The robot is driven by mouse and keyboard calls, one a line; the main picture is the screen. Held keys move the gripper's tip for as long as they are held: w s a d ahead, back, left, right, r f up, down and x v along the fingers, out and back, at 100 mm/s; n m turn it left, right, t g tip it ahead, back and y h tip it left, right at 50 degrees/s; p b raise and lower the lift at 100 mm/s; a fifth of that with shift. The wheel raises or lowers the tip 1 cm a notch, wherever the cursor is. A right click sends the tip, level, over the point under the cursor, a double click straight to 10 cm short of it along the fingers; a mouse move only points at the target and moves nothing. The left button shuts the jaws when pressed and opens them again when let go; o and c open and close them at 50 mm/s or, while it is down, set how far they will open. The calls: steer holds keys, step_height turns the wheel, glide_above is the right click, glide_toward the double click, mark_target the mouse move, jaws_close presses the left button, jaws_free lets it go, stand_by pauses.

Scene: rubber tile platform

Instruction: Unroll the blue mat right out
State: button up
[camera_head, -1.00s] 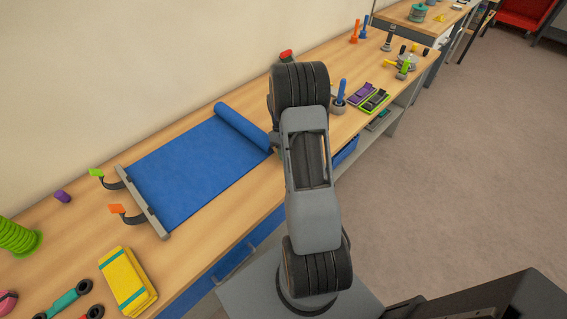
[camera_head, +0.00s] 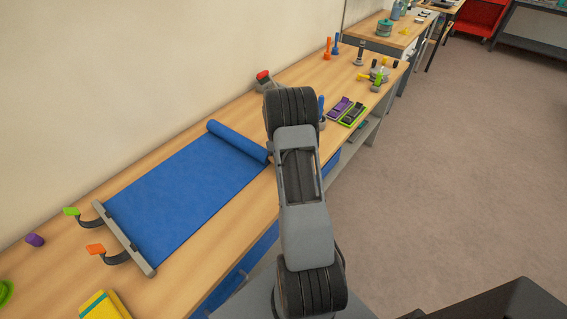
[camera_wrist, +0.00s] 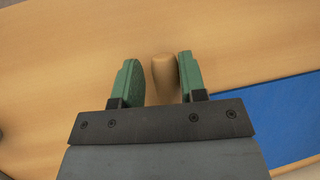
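The blue mat (camera_head: 185,190) lies on the wooden bench, flat from a grey end bar (camera_head: 124,240) at the lower left up to a rolled part (camera_head: 238,141) at its far right end. A flat blue corner of it also shows in the wrist view (camera_wrist: 290,118). My gripper (camera_wrist: 157,62) has green fingers, open, over bare wood beside the mat. A tan rounded peg-like piece (camera_wrist: 163,75) shows between the fingers, close to the right one, with a gap to the left one. In the head view my arm hides the gripper and the area just right of the roll.
A purple piece (camera_head: 35,240) and a yellow block (camera_head: 104,305) lie nearby. Purple and green-edged trays (camera_head: 345,110) stand beyond my arm. A red-topped item (camera_head: 263,77) is near the wall.

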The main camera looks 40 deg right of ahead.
steer(key=o, duration=0.3)
steer(key=v, duration=1.4)
steer(key=shift+f, duration=0.1)
